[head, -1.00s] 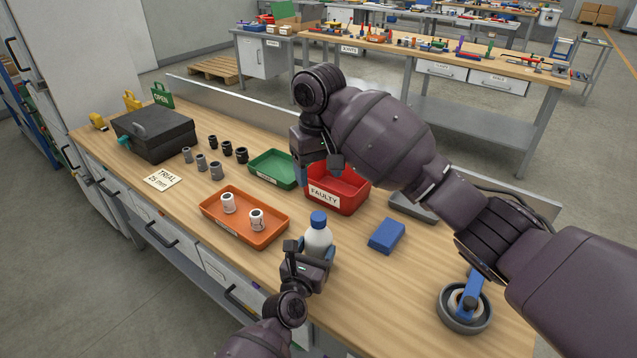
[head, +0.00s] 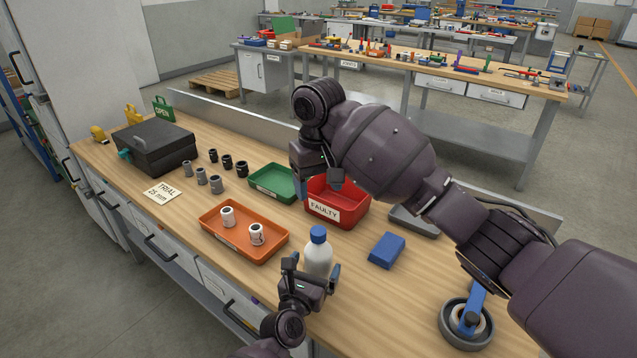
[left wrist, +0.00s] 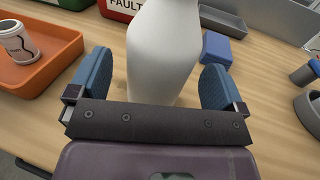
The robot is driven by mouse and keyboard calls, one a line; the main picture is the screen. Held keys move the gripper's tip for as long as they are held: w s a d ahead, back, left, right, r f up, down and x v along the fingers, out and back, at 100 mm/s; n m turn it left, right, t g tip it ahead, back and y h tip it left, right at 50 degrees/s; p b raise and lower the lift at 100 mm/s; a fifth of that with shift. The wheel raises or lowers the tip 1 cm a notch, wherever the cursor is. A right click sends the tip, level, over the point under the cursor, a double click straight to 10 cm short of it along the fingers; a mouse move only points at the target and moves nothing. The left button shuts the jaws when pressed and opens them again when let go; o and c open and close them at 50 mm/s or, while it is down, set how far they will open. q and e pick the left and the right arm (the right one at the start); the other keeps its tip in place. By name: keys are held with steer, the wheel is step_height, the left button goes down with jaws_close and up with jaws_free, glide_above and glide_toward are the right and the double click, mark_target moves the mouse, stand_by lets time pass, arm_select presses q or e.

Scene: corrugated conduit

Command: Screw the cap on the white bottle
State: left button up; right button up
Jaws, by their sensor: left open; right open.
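The white bottle (head: 317,259) stands upright on the wooden bench with a blue cap (head: 318,234) on its top. Whether the cap is tight cannot be told. My left gripper (head: 312,276) is open at the near side of the bottle. In the left wrist view the white bottle (left wrist: 162,50) stands between and beyond the two blue finger pads, with gaps on both sides; its top is out of that view. My right gripper (head: 318,182) is open and empty above the area of the green and red bins, partly hidden by its own wrist.
An orange tray (head: 215,236) with two white fittings lies left of the bottle. A tape roll (head: 452,325) lies at the front right.

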arm_select(q)
steer(key=v, duration=1)
steer(key=shift+s, duration=0.1)
steer(key=shift+a, duration=0.1)
